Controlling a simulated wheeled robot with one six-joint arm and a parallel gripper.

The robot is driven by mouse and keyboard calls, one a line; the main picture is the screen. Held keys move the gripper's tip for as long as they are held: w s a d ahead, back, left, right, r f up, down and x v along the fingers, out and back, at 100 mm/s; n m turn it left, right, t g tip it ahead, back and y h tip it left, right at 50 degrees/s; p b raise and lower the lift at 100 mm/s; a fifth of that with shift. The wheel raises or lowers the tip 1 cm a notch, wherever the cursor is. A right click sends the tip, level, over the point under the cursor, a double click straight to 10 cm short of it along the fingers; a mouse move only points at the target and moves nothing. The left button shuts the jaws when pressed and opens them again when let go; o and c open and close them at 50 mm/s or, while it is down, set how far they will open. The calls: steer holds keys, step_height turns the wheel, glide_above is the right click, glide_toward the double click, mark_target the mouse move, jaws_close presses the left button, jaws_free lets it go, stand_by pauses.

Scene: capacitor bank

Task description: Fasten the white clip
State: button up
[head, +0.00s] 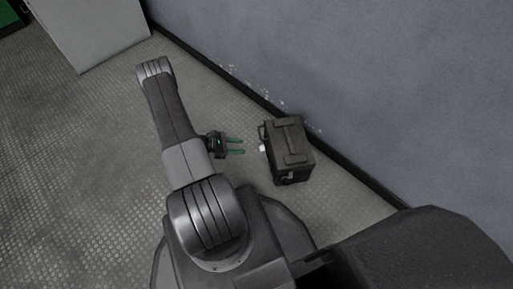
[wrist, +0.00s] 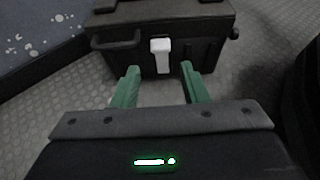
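The white clip (wrist: 160,54) is on the front face of a dark box (wrist: 205,26), just below its lid edge, in the wrist view. It hangs straight down; I cannot tell whether it is latched. In the head view the white clip (head: 262,148) is a small spot on the left side of the dark box (head: 291,142). My gripper (wrist: 158,72), with two green fingers, is open and empty. Its fingers point at the box from a short distance, one to each side below the clip. In the head view my gripper (head: 242,146) is left of the box, with a gap between.
The box has a side handle (wrist: 115,42) left of the clip. A blue-grey wall (head: 350,80) with a dark skirting runs close behind the box. A light grey cabinet (head: 95,30) stands at the upper left. The textured floor (head: 75,160) on the left is clear.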

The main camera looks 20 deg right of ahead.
mark_target(262, 147)
steer(key=b+x, duration=0.2)
steer(key=x, duration=0.7)
steer(key=shift+d+f, duration=0.1)
steer(key=shift+f, duration=0.1)
jaws_close()
steer(key=shift+s+d+r+y+p, duration=0.1)
steer(key=shift+d+r+y+p, duration=0.1)
steer(key=shift+d+y, duration=0.3)
steer(key=shift+s+d+r+y+p, duration=0.15)
steer(key=shift+d+r+y+p, duration=0.05)
steer(key=shift+d+y, duration=0.3)
jaws_free()
